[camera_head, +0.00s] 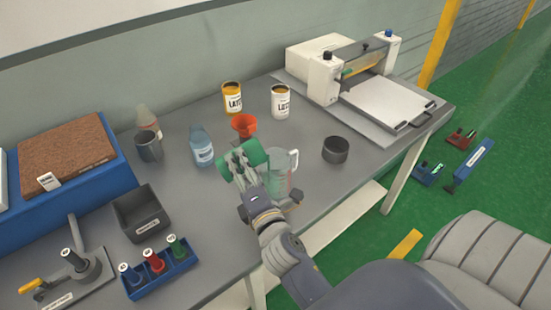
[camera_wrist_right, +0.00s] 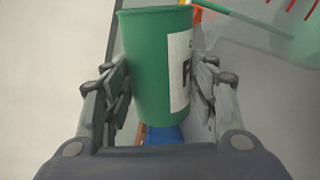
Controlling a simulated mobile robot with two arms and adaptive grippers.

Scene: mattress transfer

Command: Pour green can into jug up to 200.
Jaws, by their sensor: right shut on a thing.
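My right gripper (camera_head: 249,185) is shut on a green can (camera_head: 239,164) in the head view. The can is tilted, its open end beside the clear jug (camera_head: 283,173). In the right wrist view the green can (camera_wrist_right: 157,62) with a white label sits between the two finger pads of my right gripper (camera_wrist_right: 158,90). Part of the clear jug with red marks (camera_wrist_right: 285,22) shows behind it at the top right. The liquid level in the jug cannot be made out. My left gripper is not in view.
An orange-red funnel (camera_head: 244,124), a blue bottle (camera_head: 202,147) and a dark round pot (camera_head: 336,150) stand near the jug on the grey table. Yellow (camera_head: 232,98) and white (camera_head: 280,101) cans stand behind. A blue marker rack (camera_head: 160,270) lies front left.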

